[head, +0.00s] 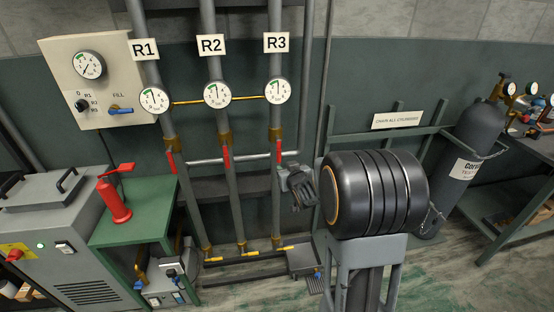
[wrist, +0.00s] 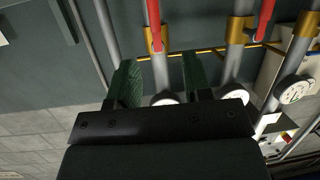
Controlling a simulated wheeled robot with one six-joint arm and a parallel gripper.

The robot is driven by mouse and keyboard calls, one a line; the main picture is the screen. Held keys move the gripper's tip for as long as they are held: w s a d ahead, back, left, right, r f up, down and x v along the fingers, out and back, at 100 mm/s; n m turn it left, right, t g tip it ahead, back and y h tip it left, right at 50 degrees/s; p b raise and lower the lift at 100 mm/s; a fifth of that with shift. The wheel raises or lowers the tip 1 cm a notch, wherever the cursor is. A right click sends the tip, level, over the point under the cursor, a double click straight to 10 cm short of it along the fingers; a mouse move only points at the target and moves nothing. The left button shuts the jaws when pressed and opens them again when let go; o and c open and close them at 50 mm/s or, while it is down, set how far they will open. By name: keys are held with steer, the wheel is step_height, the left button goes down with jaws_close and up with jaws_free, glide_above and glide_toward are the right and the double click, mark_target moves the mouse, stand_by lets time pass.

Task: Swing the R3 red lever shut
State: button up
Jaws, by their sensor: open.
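The R3 red lever (head: 279,152) lies along the R3 pipe (head: 276,118), below its gauge and just under a brass fitting. My gripper (head: 303,192) is to the right of the R3 pipe and lower than the lever in the head view. In the upside-down wrist view, my gripper (wrist: 160,60) is open, with a dark green finger on each side. The R3 pipe and its red lever (wrist: 155,28) show in line with the gap between the fingers. The gap looks empty; I cannot tell how far off the lever is.
The R2 red lever (head: 226,154) and R1 red lever (head: 170,162) are on the pipes to the left. A grey horizontal pipe (head: 230,159) crosses at lever height. A green bench (head: 150,212) with a red hand pump stands left; a gas cylinder (head: 475,145) stands right.

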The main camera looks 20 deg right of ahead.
mark_target(280, 157)
steer(key=w+f+t, duration=0.1)
steer(key=w, duration=0.4)
steer(key=w+d+f+t+y, duration=0.1)
steer(key=w, duration=0.4)
steer(key=w+d+f+t, duration=0.1)
steer(key=w+f, duration=0.1)
steer(key=w, duration=0.4)
steer(key=shift+d+f+y+p, duration=0.1)
steer(key=shift+d+y+p, duration=0.15)
steer(key=shift+y+p, duration=0.1)
steer(key=shift+c, duration=0.3)
jaws_close()
